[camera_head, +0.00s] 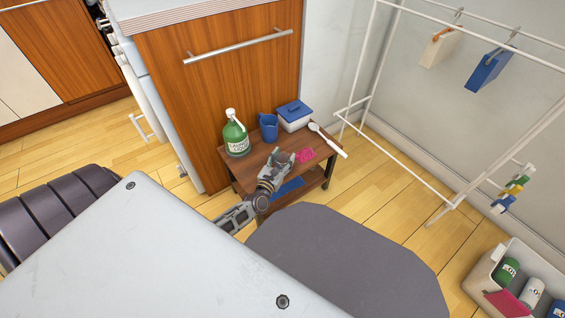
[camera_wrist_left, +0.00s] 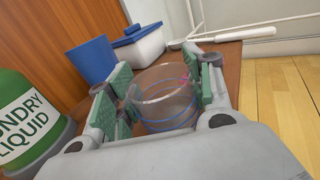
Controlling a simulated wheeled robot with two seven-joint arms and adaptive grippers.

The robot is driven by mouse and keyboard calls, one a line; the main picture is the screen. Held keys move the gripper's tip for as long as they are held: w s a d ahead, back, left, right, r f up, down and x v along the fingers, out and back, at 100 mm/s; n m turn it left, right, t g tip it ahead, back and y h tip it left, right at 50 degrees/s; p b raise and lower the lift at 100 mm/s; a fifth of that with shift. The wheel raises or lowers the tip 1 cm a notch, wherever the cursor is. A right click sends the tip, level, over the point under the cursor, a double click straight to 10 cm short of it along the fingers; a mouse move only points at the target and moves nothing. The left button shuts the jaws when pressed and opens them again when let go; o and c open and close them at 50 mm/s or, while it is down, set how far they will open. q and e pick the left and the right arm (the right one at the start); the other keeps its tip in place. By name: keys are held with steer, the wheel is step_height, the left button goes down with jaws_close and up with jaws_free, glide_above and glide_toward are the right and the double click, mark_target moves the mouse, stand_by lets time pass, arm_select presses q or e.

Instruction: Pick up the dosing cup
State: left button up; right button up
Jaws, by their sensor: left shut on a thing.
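The dosing cup (camera_wrist_left: 166,100) is a clear cup with blue rings, seen in the left wrist view between the green-padded fingers of my left gripper (camera_wrist_left: 163,78). The gripper is shut on it. In the head view my left gripper (camera_head: 279,160) is over the small brown table (camera_head: 249,178), near its front edge. The cup is hard to make out there. I cannot tell whether its base touches the table. My right gripper is in neither view.
On the table are a green laundry liquid bottle (camera_head: 236,138), a blue jug (camera_head: 268,127), a white box with blue lid (camera_head: 294,117), a white spoon-like tool (camera_head: 329,140) and a pink item (camera_head: 305,155). A white drying rack (camera_head: 404,157) stands to the right.

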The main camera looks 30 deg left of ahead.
arm_select(q)
steer(key=shift+r, duration=0.15)
steer(key=shift+r+p, duration=0.6)
steer(key=shift+r, duration=0.25)
step_height(320, 180, up, 8)
steer(key=p, duration=0.4)
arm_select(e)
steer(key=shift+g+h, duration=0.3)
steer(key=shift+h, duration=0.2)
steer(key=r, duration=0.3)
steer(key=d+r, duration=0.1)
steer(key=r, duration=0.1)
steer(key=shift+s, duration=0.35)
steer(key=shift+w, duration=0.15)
